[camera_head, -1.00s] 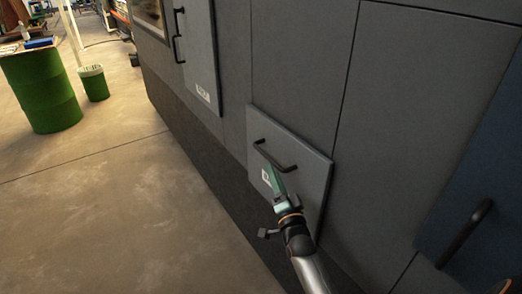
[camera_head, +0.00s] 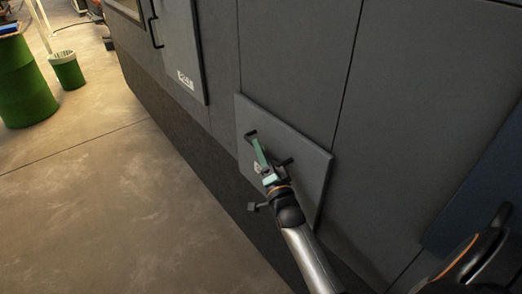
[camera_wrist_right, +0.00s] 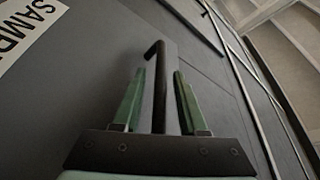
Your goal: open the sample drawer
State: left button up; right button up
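The sample drawer (camera_head: 302,160) is a square grey panel low on the machine's wall, and its front looks flush or nearly so. Its black bar handle (camera_head: 249,134) is partly hidden by my right gripper (camera_head: 258,150). In the right wrist view the handle (camera_wrist_right: 159,85) runs between the two green fingers of my right gripper (camera_wrist_right: 158,100), with a gap on each side. The fingers are open around the bar. A white label (camera_wrist_right: 25,32) reading "SAMP" shows beside the handle. My left gripper is not in view.
A taller grey door (camera_head: 181,50) with a black handle is on the upper left. A blue panel (camera_head: 480,190) is at the right. Green barrel (camera_head: 22,85) and green bin (camera_head: 68,72) stand far left. The concrete floor (camera_head: 110,210) on the left is clear.

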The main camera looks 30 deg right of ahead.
grip_shut()
dwell(1.2)
